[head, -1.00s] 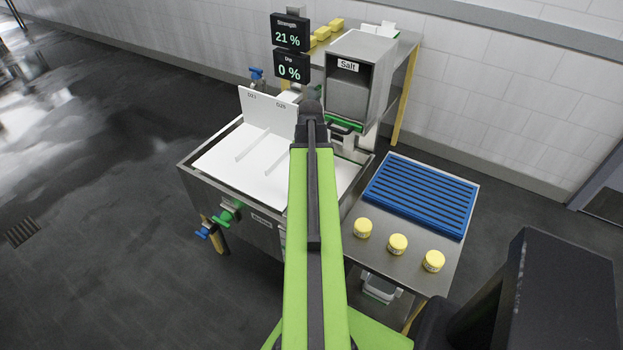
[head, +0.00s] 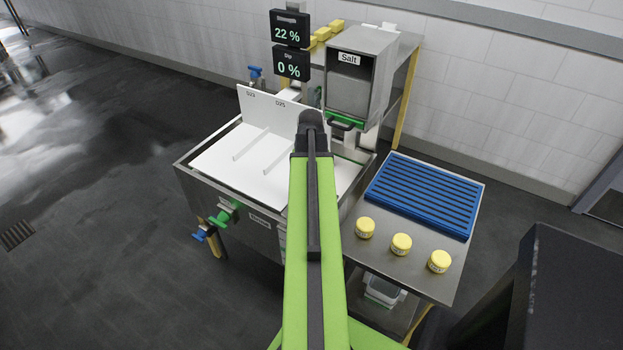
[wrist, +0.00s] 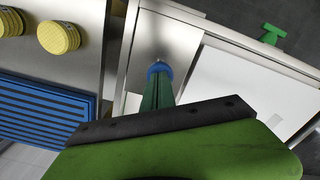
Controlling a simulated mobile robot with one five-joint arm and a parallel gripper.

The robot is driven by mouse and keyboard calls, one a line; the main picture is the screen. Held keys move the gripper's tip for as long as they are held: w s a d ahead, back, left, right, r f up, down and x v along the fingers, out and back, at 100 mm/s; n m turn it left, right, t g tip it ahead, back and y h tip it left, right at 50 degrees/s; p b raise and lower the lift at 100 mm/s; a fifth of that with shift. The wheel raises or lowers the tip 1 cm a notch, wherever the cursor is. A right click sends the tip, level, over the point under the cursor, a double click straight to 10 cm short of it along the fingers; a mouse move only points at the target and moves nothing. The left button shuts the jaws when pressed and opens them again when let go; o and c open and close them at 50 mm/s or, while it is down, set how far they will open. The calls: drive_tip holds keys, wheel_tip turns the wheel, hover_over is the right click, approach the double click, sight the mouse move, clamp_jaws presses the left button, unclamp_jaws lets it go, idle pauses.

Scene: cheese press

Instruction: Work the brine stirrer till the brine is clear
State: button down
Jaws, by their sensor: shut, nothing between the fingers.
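The brine tank (head: 185,170) is a steel basin left of my arm in the head view, with a white surface (head: 225,160) inside and thin dividers on it. The white area (wrist: 245,90) also shows in the wrist view. The upper display (head: 289,30) reads 22 %, the lower display (head: 290,64) 0 %. My gripper (wrist: 160,88) is shut and empty; in the wrist view its dark green fingers point at a round blue knob (wrist: 158,69) by the tank's edge. I cannot tell whether they touch. The head view hides my gripper behind my arm. I cannot clearly identify the stirrer.
A salt hopper (head: 365,84) with a green-edged front stands behind my arm. Right of the tank, a steel table (head: 405,275) carries a blue slatted rack (head: 424,192) and three yellow cheeses (head: 401,244). Green and blue valves (head: 222,216) stick out at the tank's front left.

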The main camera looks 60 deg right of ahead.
drive_tip(key=shift+r, duration=0.1)
wheel_tip(320, 180, up, 5)
drive_tip(key=p, duration=0.5)
drive_tip(key=shift+r+p, duration=0.2)
drive_tip(key=shift+p, duration=0.1)
wheel_tip(320, 180, up, 6)
drive_tip(key=p, duration=0.6)
idle(0.5)
